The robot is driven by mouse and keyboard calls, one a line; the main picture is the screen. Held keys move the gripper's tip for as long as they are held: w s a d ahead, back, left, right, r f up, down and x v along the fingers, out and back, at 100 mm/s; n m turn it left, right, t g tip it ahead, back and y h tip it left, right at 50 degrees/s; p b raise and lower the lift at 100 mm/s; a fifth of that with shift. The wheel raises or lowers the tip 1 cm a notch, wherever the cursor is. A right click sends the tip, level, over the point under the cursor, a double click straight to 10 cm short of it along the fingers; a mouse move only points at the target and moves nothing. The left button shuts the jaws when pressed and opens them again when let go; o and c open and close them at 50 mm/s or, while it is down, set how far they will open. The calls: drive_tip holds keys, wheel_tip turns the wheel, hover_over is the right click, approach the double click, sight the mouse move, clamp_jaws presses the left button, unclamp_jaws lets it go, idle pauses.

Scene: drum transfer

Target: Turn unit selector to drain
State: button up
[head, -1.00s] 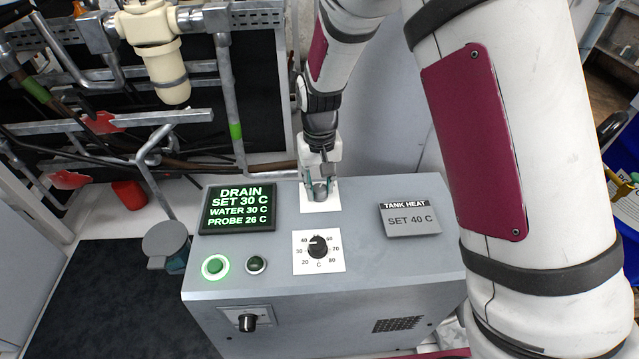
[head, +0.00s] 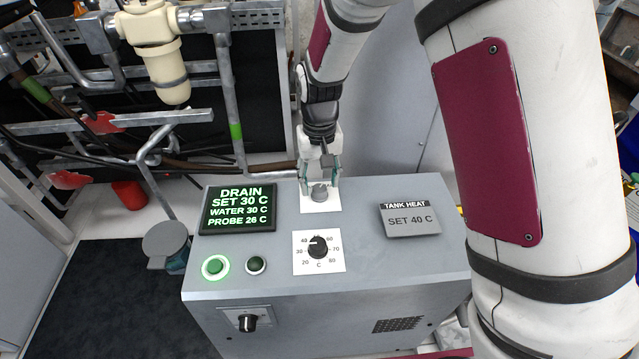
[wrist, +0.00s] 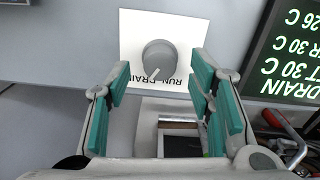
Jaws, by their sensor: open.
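The unit selector is a grey round knob (wrist: 160,61) on a white plate marked RUN and DRAIN; in the wrist view its white pointer line aims toward the lettering, on the DRAIN side as far as I can tell. In the head view the knob (head: 319,192) sits at the back of the grey console top. My gripper (wrist: 165,85) is open, its teal-padded fingers apart on either side of the knob and not visibly touching it. In the head view my gripper (head: 320,185) is just above and behind the knob. The display (head: 238,208) reads DRAIN, SET 30 C, WATER 30 C, PROBE 26 C.
On the console (head: 370,265) are a temperature dial (head: 318,249), a lit green button (head: 215,267), a dark green button (head: 256,264) and a TANK HEAT sign (head: 410,218) reading SET 40 C. Pipes stand behind at left.

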sight(319, 188)
wheel_tip(319, 188, up, 10)
idle(0.3)
idle(0.3)
drive_tip(key=s+d+r+t, duration=0.2)
drive_tip(key=s+d+r, duration=0.8)
drive_tip(key=s+r, duration=0.3)
drive_tip(key=s+d+m+t, duration=0.1)
drive_tip(key=s+d, duration=0.4)
drive_tip(key=s, duration=0.9)
drive_tip(key=shift+s+d+r+t+p, duration=0.2)
drive_tip(key=shift+r+t+p, duration=0.1)
drive_tip(key=shift+r+t, duration=0.25)
drive_tip(key=shift+a, duration=0.1)
